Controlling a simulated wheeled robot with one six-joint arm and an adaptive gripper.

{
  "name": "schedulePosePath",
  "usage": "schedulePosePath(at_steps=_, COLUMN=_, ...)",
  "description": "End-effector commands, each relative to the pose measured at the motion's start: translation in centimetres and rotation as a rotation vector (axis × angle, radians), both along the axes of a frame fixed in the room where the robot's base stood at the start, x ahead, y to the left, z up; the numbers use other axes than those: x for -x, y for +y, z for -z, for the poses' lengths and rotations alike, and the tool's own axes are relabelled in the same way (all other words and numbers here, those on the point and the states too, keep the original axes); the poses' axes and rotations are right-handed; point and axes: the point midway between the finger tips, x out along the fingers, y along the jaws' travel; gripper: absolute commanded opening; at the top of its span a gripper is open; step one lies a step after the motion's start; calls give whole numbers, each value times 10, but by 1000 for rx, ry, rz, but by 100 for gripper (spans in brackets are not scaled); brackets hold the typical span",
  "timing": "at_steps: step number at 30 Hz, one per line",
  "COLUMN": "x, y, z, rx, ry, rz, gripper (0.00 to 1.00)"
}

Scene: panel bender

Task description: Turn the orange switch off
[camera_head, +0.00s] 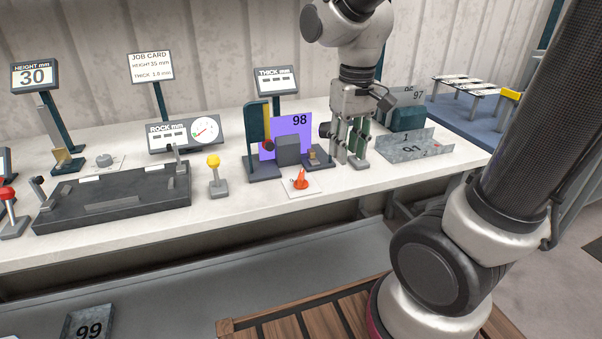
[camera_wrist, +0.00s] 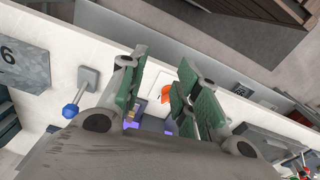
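The orange switch (camera_head: 301,180) is a small cone-like knob on a white plate (camera_head: 302,190) at the front of the bench. It also shows in the wrist view (camera_wrist: 166,92), between my fingers in the picture. Any marking on the plate is too small to read, so I cannot tell its setting. My gripper (camera_head: 350,162) points down over the bench to the right of the switch, apart from it. Its green-padded fingers are spread and empty, as the wrist view shows too (camera_wrist: 162,68).
A purple panel marked 98 (camera_head: 298,124) stands in a dark fixture behind the switch. A yellow-knobbed lever (camera_head: 214,170) stands to the left. A grey metal channel (camera_head: 415,150) lies to the right of my gripper. The bench front edge is close to the switch.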

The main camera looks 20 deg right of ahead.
Motion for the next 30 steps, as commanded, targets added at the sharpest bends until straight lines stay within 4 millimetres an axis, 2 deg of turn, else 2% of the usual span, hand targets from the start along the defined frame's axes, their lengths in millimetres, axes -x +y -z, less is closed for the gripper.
schedulePosePath(at_steps=3, x=-34, y=31, z=24, rx=21, ry=64, rz=85, gripper=32)
schedulePosePath(at_steps=7, x=-69, y=58, z=45, rx=37, ry=85, rz=254, gripper=32)
schedulePosePath(at_steps=9, x=-86, y=66, z=46, rx=29, ry=69, rz=381, gripper=32)
schedulePosePath(at_steps=12, x=-99, y=70, z=37, rx=6, ry=34, rz=521, gripper=32)
schedulePosePath(at_steps=19, x=-100, y=70, z=45, rx=1, ry=29, rz=656, gripper=32)
schedulePosePath(at_steps=30, x=-99, y=70, z=103, rx=2, ry=30, rz=655, gripper=32)
